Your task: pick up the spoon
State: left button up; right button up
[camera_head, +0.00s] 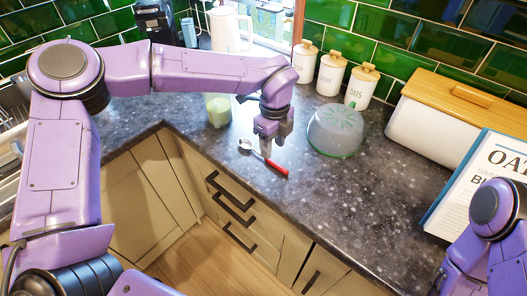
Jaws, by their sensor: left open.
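A spoon (274,166) lies on the dark speckled countertop near its front edge. It has a red handle pointing to the lower right and a metal bowl at the upper left. My left gripper (266,152) is open and pointing down right over the spoon's middle, and it hides part of the neck. I cannot tell whether the fingers touch the spoon. My right arm shows at the lower right, but its gripper is outside the picture.
A clear dome with a green pattern (336,131) sits just right of the spoon. A pale green jar (218,110) stands to the left. White canisters (331,74), a bread bin (441,128) and an upright book (487,185) stand along the back and right. The counter's middle right is clear.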

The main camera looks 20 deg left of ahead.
aim_at(271, 160)
pick_arm(q)
jog(key=f, duration=0.1)
jog(key=f+p, duration=0.1)
jog(key=f, duration=0.1)
jog(key=f+p, duration=0.1)
jog(key=f, duration=0.1)
jog(key=shift+w+a+f, duration=0.15)
jog(key=shift+a, duration=0.15)
jog(key=shift+f, duration=0.15)
grip_shut()
